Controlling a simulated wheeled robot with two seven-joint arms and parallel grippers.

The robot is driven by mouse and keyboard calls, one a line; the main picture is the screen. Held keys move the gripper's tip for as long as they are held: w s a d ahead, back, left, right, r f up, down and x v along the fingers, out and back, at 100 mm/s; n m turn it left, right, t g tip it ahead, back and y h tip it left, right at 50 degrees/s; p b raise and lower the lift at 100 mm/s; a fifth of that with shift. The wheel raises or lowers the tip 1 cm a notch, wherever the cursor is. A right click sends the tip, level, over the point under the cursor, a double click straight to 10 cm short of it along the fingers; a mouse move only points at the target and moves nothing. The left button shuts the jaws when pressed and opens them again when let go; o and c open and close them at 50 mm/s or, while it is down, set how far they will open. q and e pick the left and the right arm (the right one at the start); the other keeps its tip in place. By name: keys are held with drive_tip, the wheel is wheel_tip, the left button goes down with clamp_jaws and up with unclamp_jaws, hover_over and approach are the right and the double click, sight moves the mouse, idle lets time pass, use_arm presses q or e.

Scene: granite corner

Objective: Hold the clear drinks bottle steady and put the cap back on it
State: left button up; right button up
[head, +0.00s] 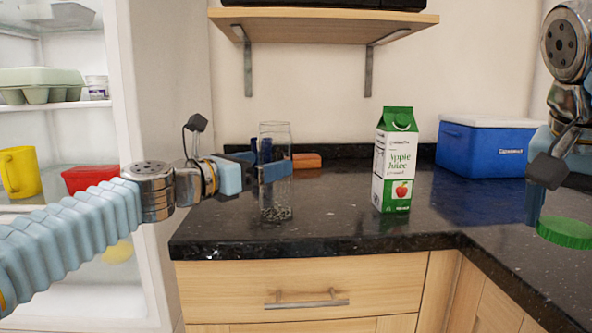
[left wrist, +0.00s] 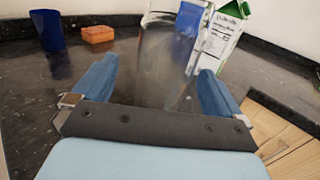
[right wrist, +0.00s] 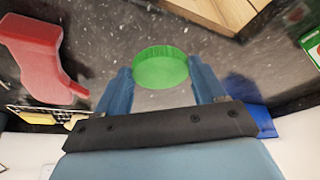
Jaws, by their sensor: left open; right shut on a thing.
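The clear drinks bottle (head: 275,190) stands upright near the counter's left end, its top open. My left gripper (head: 276,172) is open at its upper half, with one finger on each side; the bottle (left wrist: 165,60) also shows between the fingers in the left wrist view. I cannot tell if either finger touches it. The wide green cap (head: 566,234) is at the right, at the fingertips of my right gripper (right wrist: 161,80), which is shut on it; the cap (right wrist: 160,68) sits between both fingers in the right wrist view. The far finger is partly hidden in the head view.
An apple juice carton (head: 396,165) stands right of the bottle, with a blue cooler (head: 485,148) behind. A blue cup (left wrist: 47,30) and an orange block (head: 306,161) stand behind the bottle. A red object (right wrist: 40,60) lies near the right gripper. A shelf (head: 320,20) hangs above.

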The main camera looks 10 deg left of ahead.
drive_tip(key=shift+r, duration=0.3)
use_arm(q)
drive_tip(key=x, duration=0.5)
drive_tip(key=shift+s+d, duration=0.1)
drive_tip(key=shift+d, duration=0.2)
drive_tip(key=c, duration=1.3)
use_arm(e)
wheel_tip(320, 180, up, 6)
drive_tip(key=p, duration=0.6)
drive_tip(key=shift+f, duration=0.2)
drive_tip(key=shift+f+b, duration=0.3)
drive_tip(key=shift+f, duration=0.05)
use_arm(q)
drive_tip(key=shift+r, duration=5.1)
